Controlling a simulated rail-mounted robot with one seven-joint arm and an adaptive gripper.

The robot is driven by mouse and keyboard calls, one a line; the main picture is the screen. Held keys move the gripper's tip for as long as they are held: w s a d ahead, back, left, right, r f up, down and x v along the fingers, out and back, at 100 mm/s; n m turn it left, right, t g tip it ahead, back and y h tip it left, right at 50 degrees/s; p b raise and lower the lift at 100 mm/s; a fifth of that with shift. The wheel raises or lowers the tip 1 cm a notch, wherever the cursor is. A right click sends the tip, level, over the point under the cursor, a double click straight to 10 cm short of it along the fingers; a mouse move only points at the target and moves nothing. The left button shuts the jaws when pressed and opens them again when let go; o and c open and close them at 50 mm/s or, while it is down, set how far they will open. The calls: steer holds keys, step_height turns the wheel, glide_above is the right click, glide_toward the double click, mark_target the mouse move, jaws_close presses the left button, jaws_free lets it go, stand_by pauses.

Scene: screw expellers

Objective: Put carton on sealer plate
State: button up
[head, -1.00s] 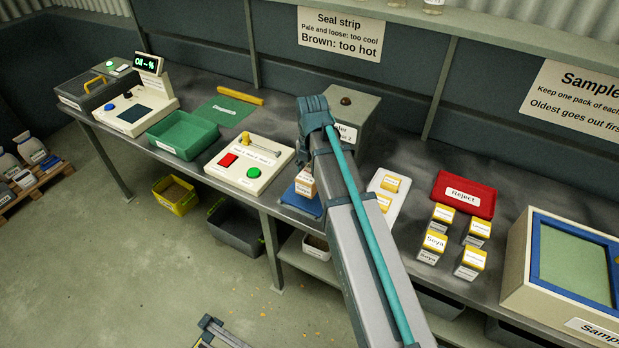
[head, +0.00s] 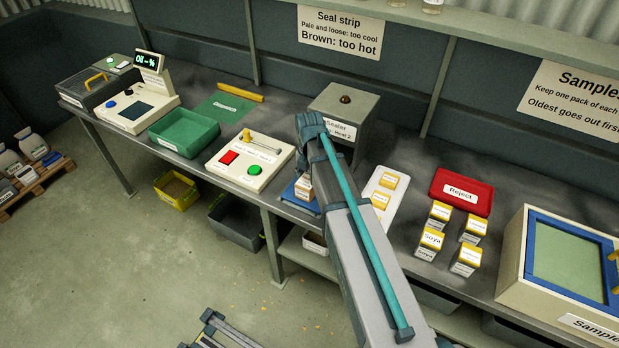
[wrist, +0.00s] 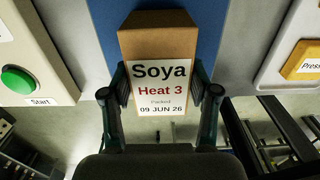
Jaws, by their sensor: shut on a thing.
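A tan carton (wrist: 158,42) labelled "Soya Heat 3, Packed 09 JUN 26" stands between my gripper's fingers in the wrist view. My gripper (wrist: 160,86) is shut on it, one finger on each side. The blue sealer plate (wrist: 107,30) shows behind and on both sides of the carton. In the head view, the carton (head: 304,188) is over the blue plate (head: 293,196), in front of the grey sealer (head: 352,107). My arm hides the gripper there and part of the plate. I cannot tell whether the carton's base touches the plate.
A cream control panel (head: 262,178) with red and green buttons is left of the plate. A white tray (head: 374,213) with yellow blocks is to its right. Several yellow-topped soya cartons (head: 431,241) stand near the red Reject tray (head: 448,201). A green tray (head: 181,134) is farther left.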

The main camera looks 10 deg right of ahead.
mark_target(309, 178)
steer(key=shift+f, duration=0.1)
steer(key=o, duration=1.4)
step_height(309, 178, up, 12)
steer(key=b, duration=0.2)
steer(key=shift+b, duration=0.3)
